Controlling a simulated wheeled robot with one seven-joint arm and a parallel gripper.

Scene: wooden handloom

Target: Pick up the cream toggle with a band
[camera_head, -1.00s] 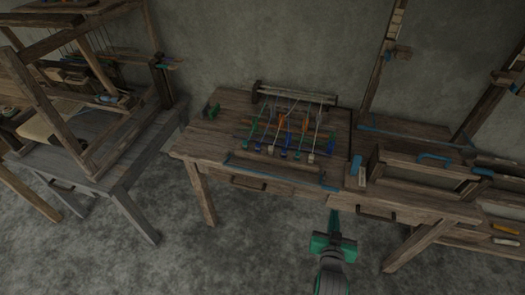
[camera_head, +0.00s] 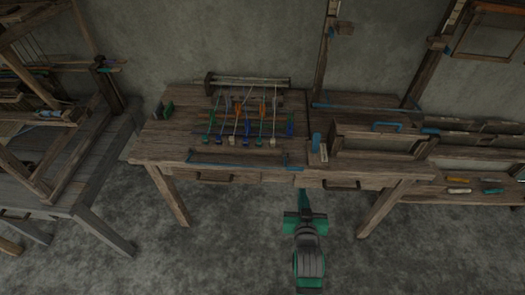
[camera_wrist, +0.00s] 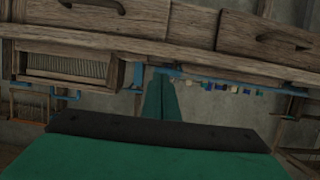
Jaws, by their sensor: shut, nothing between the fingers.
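A row of small toggles hangs at the front ends of cords on the wooden table. A band cannot be made out on either. The toggles also show as a small row in the wrist view, right of centre, too small to tell apart. My gripper (camera_head: 302,193) is green, shut and empty, low in front of the table's front edge and apart from the toggles. Its fingers (camera_wrist: 160,95) also show in the wrist view.
The wooden table (camera_head: 165,145) has drawers in front. A blue-cornered wooden frame (camera_head: 375,143) stands on its right part. A loom (camera_head: 60,150) stands at the left. The floor (camera_head: 220,260) before the table is clear.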

